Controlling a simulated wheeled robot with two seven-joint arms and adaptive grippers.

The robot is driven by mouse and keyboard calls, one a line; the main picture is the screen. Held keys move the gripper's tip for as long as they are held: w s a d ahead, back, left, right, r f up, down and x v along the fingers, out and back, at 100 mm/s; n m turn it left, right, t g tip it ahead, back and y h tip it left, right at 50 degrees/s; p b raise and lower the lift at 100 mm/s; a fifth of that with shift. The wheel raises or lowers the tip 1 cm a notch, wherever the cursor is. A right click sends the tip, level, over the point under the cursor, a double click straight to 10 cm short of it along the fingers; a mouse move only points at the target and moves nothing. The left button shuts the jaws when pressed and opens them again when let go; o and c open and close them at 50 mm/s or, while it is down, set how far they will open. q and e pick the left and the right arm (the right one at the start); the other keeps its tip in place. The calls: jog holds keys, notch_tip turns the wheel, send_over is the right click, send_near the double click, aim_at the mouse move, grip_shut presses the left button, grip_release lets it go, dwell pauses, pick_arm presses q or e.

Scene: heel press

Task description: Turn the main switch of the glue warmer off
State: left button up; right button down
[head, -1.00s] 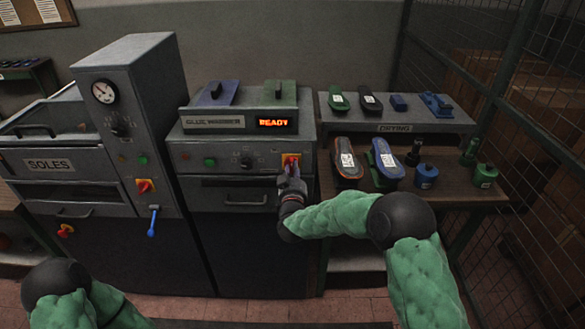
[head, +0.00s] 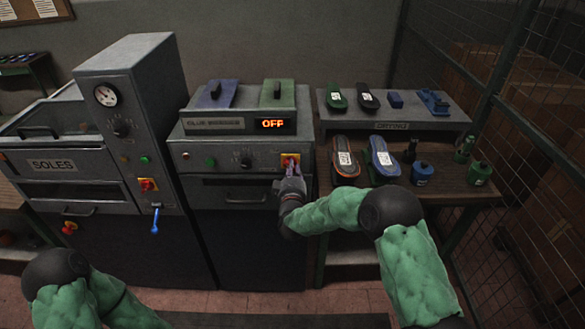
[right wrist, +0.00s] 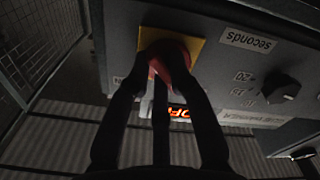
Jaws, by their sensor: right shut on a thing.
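The glue warmer (head: 246,160) is a grey cabinet in the middle of the head view. Its display (head: 273,125) reads "OFF" in orange. Its main switch (head: 290,160) is a red knob on a yellow plate at the right of the front panel. In the right wrist view the red knob (right wrist: 168,62) sits between my fingers, in front of the yellow plate (right wrist: 190,42). My right gripper (head: 291,169) is shut on this knob; its fingers hide part of it. My left gripper is out of the head view; only my left arm shows at lower left.
The soles press (head: 130,130) stands left, with its own red-yellow switch (head: 147,185) and blue lever (head: 155,221). A drying shelf (head: 395,122) with shoe soles and bottles is on the right, before a wire mesh fence (head: 510,130). The floor in front is clear.

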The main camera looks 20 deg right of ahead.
dwell(0.6)
jog(key=c, duration=1.1)
grip_release()
jog(key=shift+s+a, duration=0.1)
jog(key=shift+s, duration=0.05)
jog(key=v, duration=1.1)
jog(key=shift+s+a, duration=0.1)
jog(key=shift+s, duration=0.25)
